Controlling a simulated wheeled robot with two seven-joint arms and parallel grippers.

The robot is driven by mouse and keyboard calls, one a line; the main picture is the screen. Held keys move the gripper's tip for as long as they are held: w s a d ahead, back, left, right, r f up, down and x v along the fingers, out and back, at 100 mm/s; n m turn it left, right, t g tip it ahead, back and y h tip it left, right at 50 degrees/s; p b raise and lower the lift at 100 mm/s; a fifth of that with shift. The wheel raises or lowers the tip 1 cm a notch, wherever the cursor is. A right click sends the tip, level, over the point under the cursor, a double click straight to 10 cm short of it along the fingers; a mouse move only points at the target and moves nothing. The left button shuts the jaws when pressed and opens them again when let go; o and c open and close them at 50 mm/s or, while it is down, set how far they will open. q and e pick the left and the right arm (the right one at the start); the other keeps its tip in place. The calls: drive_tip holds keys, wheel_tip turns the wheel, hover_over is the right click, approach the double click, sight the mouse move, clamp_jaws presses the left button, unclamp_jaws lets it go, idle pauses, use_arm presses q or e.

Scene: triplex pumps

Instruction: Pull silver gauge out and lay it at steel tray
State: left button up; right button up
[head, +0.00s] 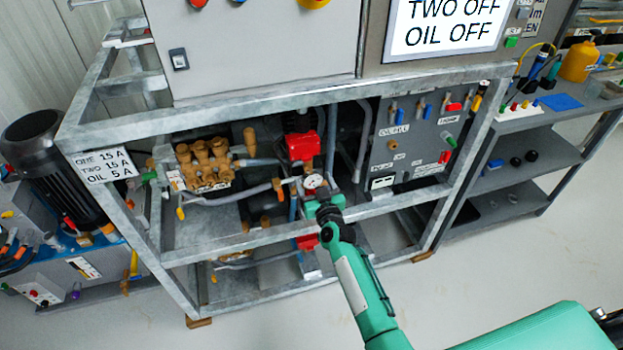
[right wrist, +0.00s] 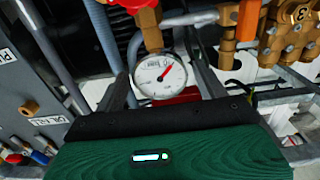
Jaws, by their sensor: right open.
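The silver gauge (head: 313,181) has a round white dial and sits on the pump pipework inside the metal frame. In the right wrist view the gauge (right wrist: 159,75) shows a red needle and hangs from a brass fitting (right wrist: 150,30). My right gripper (head: 319,198) reaches into the frame from the front. In the right wrist view its open fingers (right wrist: 160,85) stand on either side of the gauge; whether they touch it I cannot tell. My left gripper is out of view. I cannot make out a steel tray in either view.
The galvanized frame's front rails (head: 290,237) run around the opening. Brass pump heads (head: 204,164) and red valves (head: 302,146) are close to the gauge. A grey panel (head: 412,140) stands to the right. Dark shelves (head: 515,180) stand further right, with clear floor in front.

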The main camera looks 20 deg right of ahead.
sight(314, 181)
drive_tip(key=shift+c, duration=0.2)
drive_tip(key=c, duration=1.1)
drive_tip(key=shift+c, duration=0.2)
drive_tip(key=shift+s, duration=0.1)
drive_tip(key=shift+s+r+p, duration=0.1)
drive_tip(key=shift+s+p, duration=0.65)
drive_tip(key=shift+s, duration=0.55)
drive_tip(key=shift+s+d, duration=0.1)
drive_tip(key=shift+s, duration=0.15)
drive_tip(key=shift+s+p, duration=1)
drive_tip(key=shift+s, duration=0.9)
drive_tip(key=shift+s, duration=0.2)
